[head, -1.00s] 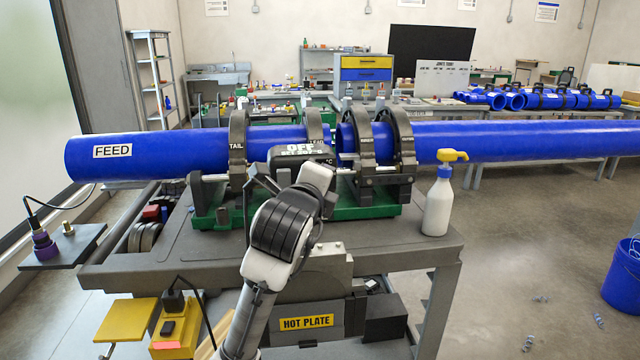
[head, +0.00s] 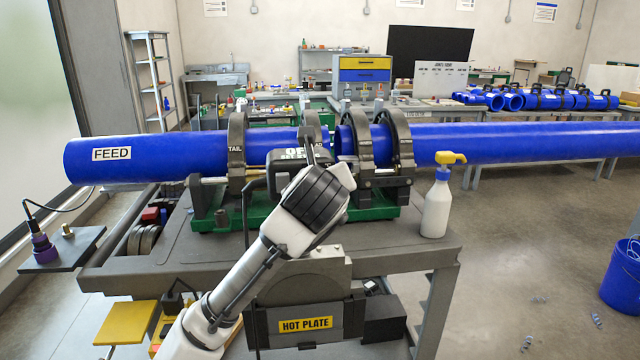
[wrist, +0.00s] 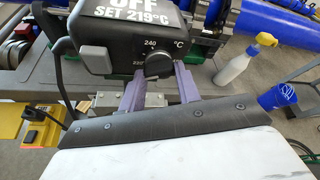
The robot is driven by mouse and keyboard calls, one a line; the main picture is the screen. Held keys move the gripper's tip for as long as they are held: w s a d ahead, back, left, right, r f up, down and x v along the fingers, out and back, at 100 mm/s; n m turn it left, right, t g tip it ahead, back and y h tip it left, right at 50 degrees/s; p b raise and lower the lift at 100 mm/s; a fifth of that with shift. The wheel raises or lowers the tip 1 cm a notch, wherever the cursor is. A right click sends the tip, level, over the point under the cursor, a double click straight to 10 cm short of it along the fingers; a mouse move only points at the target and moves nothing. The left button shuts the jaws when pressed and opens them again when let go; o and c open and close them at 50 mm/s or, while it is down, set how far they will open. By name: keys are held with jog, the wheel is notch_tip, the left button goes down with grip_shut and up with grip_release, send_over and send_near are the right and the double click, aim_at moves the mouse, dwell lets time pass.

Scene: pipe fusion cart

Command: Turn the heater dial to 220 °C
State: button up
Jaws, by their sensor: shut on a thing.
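The heater's black control box (wrist: 130,40) fills the top of the wrist view. Its display (wrist: 128,12) reads "OFF" and "SET 219°C". The round dial (wrist: 158,65) is on its front face, below a printed "240" and "°C"; other scale marks are partly hidden. My gripper (wrist: 160,80) has its two purple fingers on either side of the dial, shut on it. In the head view the control box (head: 288,180) sits in front of the blue pipe, with display and dial mostly covered by my arm.
A white spray bottle (head: 437,205) with a yellow head stands on the cart top to the right. Blue pipes run through dark clamps (head: 238,150) behind the box. The hot plate holder (head: 305,323) is below. A dark cable (wrist: 60,60) hangs left of the box.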

jog(key=shift+m, duration=0.3)
dwell(0.4)
jog(key=o, duration=1)
jog(key=b+v, duration=0.1)
jog(key=v, duration=0.6)
jog(key=b+v, duration=0.1)
jog(key=v, duration=0.5)
jog(key=shift+s+d+r, duration=0.15)
jog(key=shift+s+r, duration=0.15)
jog(key=shift+s, duration=0.05)
